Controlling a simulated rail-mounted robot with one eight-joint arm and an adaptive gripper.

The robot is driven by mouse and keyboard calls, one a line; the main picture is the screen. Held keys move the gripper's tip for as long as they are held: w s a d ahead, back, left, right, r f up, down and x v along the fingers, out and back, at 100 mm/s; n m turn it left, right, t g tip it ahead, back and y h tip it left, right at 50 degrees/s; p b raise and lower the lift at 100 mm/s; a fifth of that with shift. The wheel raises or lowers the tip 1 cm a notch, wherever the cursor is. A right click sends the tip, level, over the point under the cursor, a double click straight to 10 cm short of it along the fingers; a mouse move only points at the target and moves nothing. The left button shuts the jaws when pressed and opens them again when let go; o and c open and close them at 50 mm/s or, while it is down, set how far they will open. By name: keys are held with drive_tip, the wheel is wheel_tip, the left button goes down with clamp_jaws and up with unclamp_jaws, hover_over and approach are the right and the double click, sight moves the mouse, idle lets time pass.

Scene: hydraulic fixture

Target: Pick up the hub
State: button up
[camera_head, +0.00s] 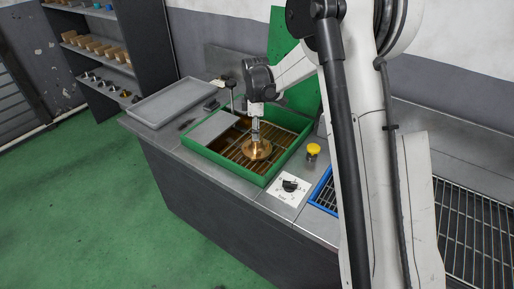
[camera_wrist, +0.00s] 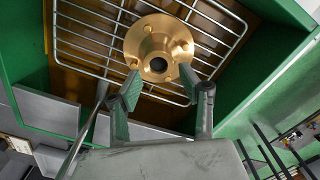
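The hub is a brass, round flanged part with a raised centre boss and holes in its flange. In the head view the hub (camera_head: 257,151) rests on the wire rack inside the green-walled basin (camera_head: 262,180). My gripper (camera_head: 255,138) points down right above it. In the wrist view the hub (camera_wrist: 158,38) lies just past the fingertips, its boss facing me. My gripper (camera_wrist: 159,74) is open, with one green-padded finger on each side of the boss. I cannot tell whether the pads touch it.
Right of the basin are a yellow button (camera_head: 313,149) and a black rotary knob (camera_head: 290,186). A grey tray (camera_head: 176,103) lies on the bench at left. A blue-edged rack (camera_head: 325,192) is at right.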

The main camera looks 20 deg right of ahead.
sight(257, 145)
wheel_tip(257, 145, down, 5)
drive_tip(key=shift+d+r, duration=0.1)
drive_tip(key=shift+d, duration=0.05)
drive_tip(key=shift+c, duration=0.4)
clamp_jaws()
